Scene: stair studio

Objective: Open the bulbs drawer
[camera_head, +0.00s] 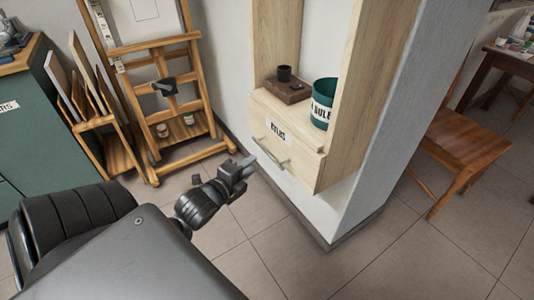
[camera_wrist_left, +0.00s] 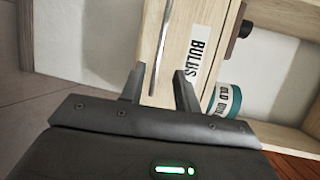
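The bulbs drawer (camera_head: 306,163) is a pale wooden drawer under an open niche, with a white BULBS label (camera_head: 278,133) and a silver bar handle (camera_head: 270,154). Its front looks closed. My left gripper (camera_head: 247,164) is just left of the handle. In the left wrist view its two fingers (camera_wrist_left: 159,72) are apart, with the handle (camera_wrist_left: 161,40) appearing between them. The label (camera_wrist_left: 195,55) shows right of it there. I cannot tell whether a finger touches the handle. My right gripper is not in view.
A green tub (camera_head: 322,110) and a brown box (camera_head: 287,91) with a dark cup stand above the drawer. A wooden easel (camera_head: 203,88) stands left, a wooden chair (camera_head: 463,150) right. The tiled floor below the drawer is clear.

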